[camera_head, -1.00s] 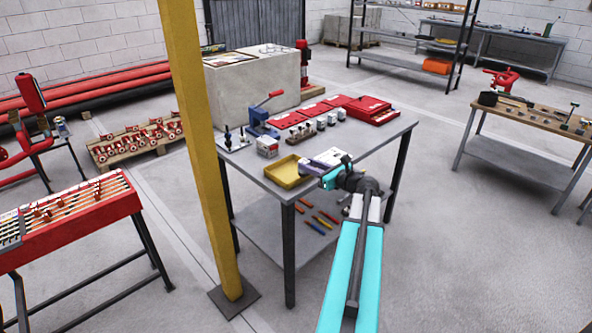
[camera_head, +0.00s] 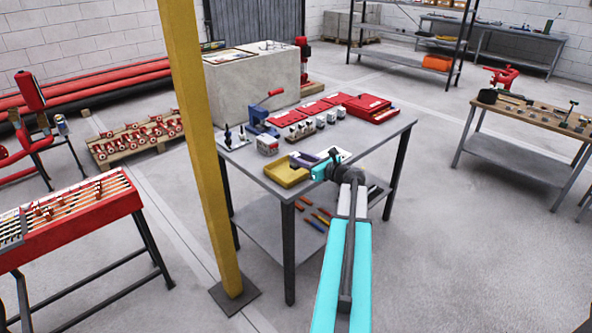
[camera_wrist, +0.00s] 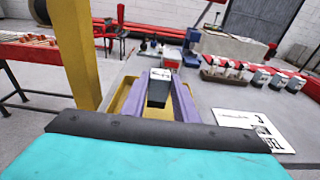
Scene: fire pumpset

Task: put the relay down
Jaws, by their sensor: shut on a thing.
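The relay (camera_wrist: 159,88), a small block with a dark body and a white top face, is held between the two purple fingers of my gripper (camera_wrist: 158,100) in the wrist view. My gripper (camera_head: 302,160) is shut on it and sits over the yellow tray (camera_head: 283,175) on the grey workbench. In the wrist view the yellow tray (camera_wrist: 120,97) shows behind and beside the fingers. The relay's height above the tray is hard to tell. In the head view the relay is too small to make out.
A white printed sheet (camera_wrist: 245,125) lies beside the tray. Behind are a white-and-red box (camera_head: 267,145), a blue press (camera_head: 258,120), a row of small relay-like blocks (camera_head: 320,122) and red cases (camera_head: 368,108). A yellow post (camera_head: 200,150) stands left of the bench.

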